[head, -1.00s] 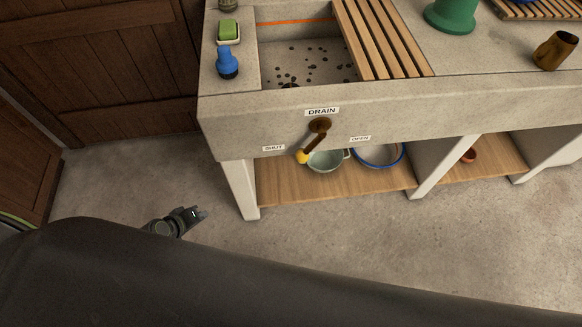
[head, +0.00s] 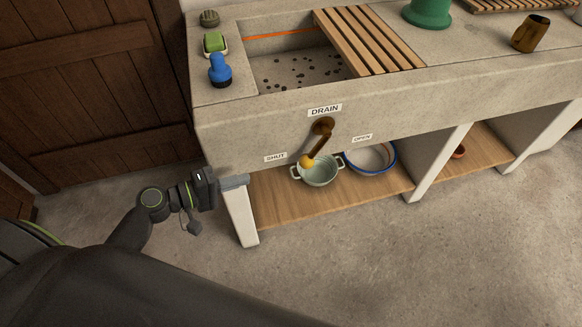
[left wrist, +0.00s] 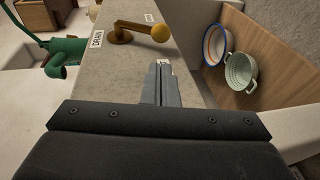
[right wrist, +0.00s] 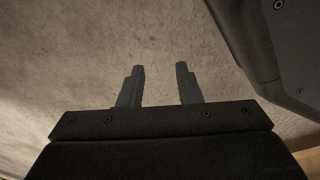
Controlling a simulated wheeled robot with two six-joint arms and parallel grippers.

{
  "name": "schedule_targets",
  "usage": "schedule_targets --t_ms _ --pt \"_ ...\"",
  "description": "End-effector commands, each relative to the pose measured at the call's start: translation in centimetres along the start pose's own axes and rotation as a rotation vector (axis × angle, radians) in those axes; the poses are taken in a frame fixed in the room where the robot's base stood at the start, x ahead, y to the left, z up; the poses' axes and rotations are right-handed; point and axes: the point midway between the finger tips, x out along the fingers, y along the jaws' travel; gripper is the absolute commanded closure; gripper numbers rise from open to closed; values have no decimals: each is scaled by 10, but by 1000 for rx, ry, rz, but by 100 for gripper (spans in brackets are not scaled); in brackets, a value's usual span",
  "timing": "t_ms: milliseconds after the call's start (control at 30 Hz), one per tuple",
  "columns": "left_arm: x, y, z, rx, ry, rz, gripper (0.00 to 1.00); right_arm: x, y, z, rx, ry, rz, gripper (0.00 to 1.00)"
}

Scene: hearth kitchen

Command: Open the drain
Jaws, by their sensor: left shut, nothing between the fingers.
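The drain lever (head: 319,146) is on the front of the stone sink unit, below the DRAIN label (head: 324,110). It has a brown hub and arm with a yellow knob, and hangs down-left, nearer the SHUT label (head: 275,157) than the OPEN label (head: 362,138). In the left wrist view the lever (left wrist: 138,31) is ahead of the fingers, its knob apart from them. My left gripper (head: 236,181) is shut and empty, at the unit's lower left front corner, left of the knob. Its shut fingers also show in the left wrist view (left wrist: 161,80). My right gripper (right wrist: 160,85) is open and empty over the floor.
A pale green pot (head: 318,172) and a blue-rimmed white basin (head: 371,158) stand on the lower wooden shelf (head: 290,210). A blue brush (head: 220,72) and a green sponge (head: 215,42) are on the sink's left ledge. The floor in front is clear.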

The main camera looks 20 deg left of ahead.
Motion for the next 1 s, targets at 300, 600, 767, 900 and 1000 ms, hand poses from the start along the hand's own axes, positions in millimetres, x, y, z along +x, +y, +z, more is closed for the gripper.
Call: schedule_targets --t_ms 300,600,767,900,1000 --pt "14 1 -1 1 2 3 100 -2 0 1 0 -1 0 69" --pt "70 2 0 -2 1 3 100 -8 1 6 -1 0 -1 69" --pt "103 1 0 -2 1 2 100 -9 1 8 -1 -1 -1 69" --pt "124 1 0 -1 1 0 100 -10 1 12 -1 -3 -1 69" --pt "134 0 0 0 1 -1 100 -10 1 10 -1 1 -2 69"
